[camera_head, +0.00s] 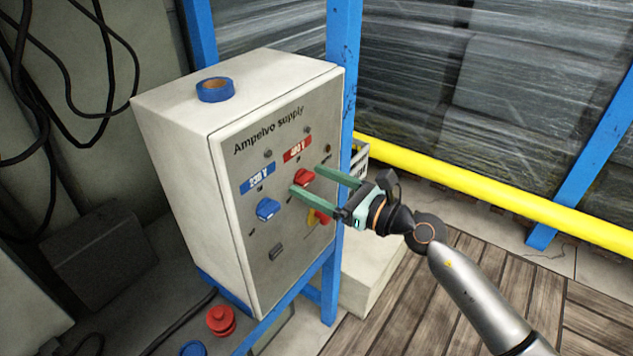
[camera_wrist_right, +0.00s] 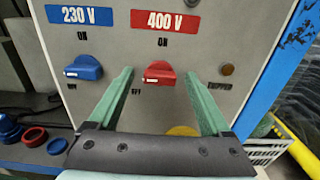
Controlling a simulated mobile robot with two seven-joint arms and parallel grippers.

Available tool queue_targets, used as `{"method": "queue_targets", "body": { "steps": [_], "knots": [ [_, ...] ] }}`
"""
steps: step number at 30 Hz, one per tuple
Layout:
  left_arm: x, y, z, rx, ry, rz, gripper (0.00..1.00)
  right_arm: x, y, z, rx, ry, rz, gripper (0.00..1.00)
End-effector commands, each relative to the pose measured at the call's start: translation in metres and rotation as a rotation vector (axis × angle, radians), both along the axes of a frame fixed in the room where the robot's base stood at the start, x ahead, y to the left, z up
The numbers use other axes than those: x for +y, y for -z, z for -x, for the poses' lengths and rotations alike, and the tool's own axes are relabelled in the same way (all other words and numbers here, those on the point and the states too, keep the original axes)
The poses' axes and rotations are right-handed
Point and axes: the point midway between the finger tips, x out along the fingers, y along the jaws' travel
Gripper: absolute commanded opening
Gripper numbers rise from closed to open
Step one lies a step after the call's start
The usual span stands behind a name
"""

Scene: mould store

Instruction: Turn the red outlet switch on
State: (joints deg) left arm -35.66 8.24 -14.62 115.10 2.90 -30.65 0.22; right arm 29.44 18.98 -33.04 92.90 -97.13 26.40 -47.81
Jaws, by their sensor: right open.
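The red outlet switch (camera_head: 304,176) sits under the red 400 V label on the front panel of the pale supply box (camera_head: 180,130). In the right wrist view the red switch (camera_wrist_right: 159,73) has its white mark toward the left, by the OFF lettering; ON is printed above it. My right gripper (camera_head: 306,180) is open in front of the panel, its green fingers (camera_wrist_right: 160,75) on either side of the red switch. A gap shows on each side of it in the wrist view. How far the tips are from the panel is unclear. My left gripper is not in view.
A blue switch (camera_head: 267,209) under the 230 V label is left of the red one. A round TRIPPED lamp (camera_wrist_right: 227,69) is to the right. A red and yellow knob (camera_head: 318,216) is partly hidden below the fingers. Blue tape (camera_head: 215,90) lies on the box top.

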Motion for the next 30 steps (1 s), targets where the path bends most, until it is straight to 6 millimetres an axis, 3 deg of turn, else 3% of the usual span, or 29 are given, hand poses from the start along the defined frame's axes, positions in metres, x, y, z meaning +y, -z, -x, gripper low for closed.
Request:
{"method": "queue_targets", "body": {
  "steps": [6, 27, 30],
  "knots": [
    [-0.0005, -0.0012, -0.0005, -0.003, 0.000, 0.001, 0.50, 0.0001, 0.0002, -0.0002, 0.000, 0.000, 0.000, 0.82],
    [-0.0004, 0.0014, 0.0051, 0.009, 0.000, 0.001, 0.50, -0.0004, 0.0003, 0.0000, 0.001, 0.000, -0.001, 0.04],
    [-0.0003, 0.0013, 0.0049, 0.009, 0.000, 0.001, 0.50, -0.0004, 0.0004, 0.0000, 0.001, 0.000, 0.000, 0.00]
  ]
}}
